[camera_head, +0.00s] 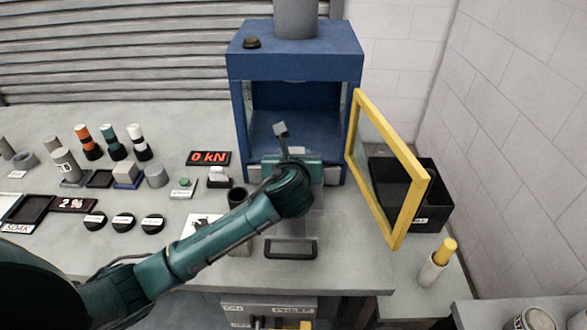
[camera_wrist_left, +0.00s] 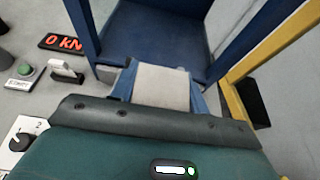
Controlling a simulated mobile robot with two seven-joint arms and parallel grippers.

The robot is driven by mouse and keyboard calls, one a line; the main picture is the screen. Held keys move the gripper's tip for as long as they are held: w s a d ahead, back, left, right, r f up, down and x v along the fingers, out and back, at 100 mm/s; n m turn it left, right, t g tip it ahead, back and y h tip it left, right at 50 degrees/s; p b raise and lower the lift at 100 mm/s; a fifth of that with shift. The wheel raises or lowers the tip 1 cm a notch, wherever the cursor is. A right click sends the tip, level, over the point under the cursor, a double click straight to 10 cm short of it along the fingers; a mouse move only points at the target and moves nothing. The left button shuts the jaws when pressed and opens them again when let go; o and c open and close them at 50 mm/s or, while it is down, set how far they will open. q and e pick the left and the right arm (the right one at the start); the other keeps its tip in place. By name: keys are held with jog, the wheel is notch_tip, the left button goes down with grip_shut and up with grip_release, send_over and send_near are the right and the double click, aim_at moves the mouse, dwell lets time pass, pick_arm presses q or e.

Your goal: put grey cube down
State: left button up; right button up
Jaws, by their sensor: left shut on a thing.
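The grey cube (camera_wrist_left: 162,88) is between the fingers of my left gripper (camera_wrist_left: 160,92) in the left wrist view. In the head view the small grey cube (camera_head: 280,128) shows at the tip of my left gripper (camera_head: 283,140), in front of the opening of the blue press (camera_head: 240,68). The gripper is shut on the cube. The press floor (camera_wrist_left: 150,35) lies beyond the cube in the left wrist view. I cannot tell whether the cube touches anything below it. My right gripper is in neither view.
The yellow-framed door (camera_head: 405,205) stands open at the right of the press. A black bin (camera_head: 430,212) is behind it. A red "0 kN" display (camera_head: 209,158) and a switch (camera_head: 218,178) are left of the press. Several cylinders stand farther left.

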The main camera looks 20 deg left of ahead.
pick_arm(q)
jog(key=shift+f, duration=1.6)
jog(key=shift+f, duration=0.15)
jog(key=o, duration=1.2)
jog(key=v, duration=1.2)
